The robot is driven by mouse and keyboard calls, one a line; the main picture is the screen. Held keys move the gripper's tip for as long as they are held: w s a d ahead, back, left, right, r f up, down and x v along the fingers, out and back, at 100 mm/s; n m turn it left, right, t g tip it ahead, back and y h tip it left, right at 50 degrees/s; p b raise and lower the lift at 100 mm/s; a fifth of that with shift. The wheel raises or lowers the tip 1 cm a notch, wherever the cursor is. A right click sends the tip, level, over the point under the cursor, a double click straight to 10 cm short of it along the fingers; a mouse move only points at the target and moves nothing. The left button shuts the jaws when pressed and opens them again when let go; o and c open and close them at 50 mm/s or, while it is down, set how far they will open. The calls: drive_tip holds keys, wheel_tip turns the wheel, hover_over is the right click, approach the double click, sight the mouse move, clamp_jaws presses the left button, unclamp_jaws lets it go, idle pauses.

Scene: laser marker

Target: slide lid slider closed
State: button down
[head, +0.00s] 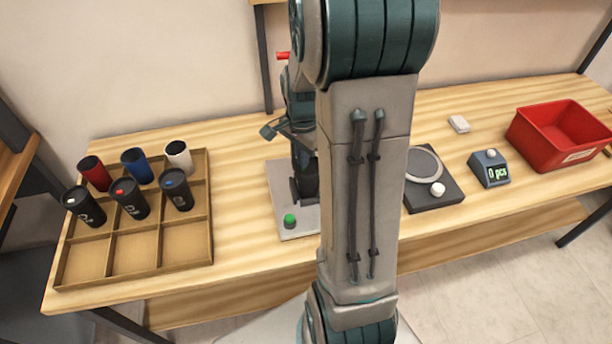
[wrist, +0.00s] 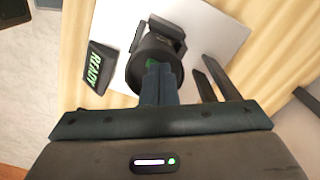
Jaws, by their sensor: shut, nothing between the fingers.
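In the wrist view, a dark round piece with a raised rim (wrist: 138,72) stands below my gripper. A small green patch (wrist: 150,62) shows on its top, just beyond the fingertips. It may be the lid slider, but I cannot tell. My gripper (wrist: 160,68) is shut and empty, with its fingertips over the round top. I cannot tell whether they touch it. In the head view my arm hides the round piece and most of the marking machine. The machine's pale base plate (head: 281,180) and green button (head: 290,219) show left of my arm.
A small READY display (wrist: 95,68) stands beside the round piece. A wooden compartment tray (head: 135,253) with several tumblers is at the left. A scale (head: 450,190), counter box (head: 493,170) and red bin (head: 535,148) are at the right. Bare table (head: 238,180) lies beside the tray.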

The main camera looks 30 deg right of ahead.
drive_tip(key=shift+w+d, duration=0.15)
drive_tip(key=shift+w, duration=0.3)
idle(0.6)
drive_tip(key=shift+r, duration=0.1)
wheel_tip(320, 180, up, 7)
drive_tip(key=p, duration=0.5)
idle(0.6)
idle(0.3)
drive_tip(key=s+a+r+n+t, duration=0.3)
drive_tip(key=s+a+r+n, duration=0.7)
drive_tip(key=s+a+n, duration=0.2)
drive_tip(key=s+n, duration=0.2)
drive_tip(key=n, duration=0.1)
drive_tip(key=shift+s+a+r+t, duration=0.2)
drive_tip(key=shift+a+r+t, duration=0.1)
drive_tip(key=shift+r, duration=0.05)
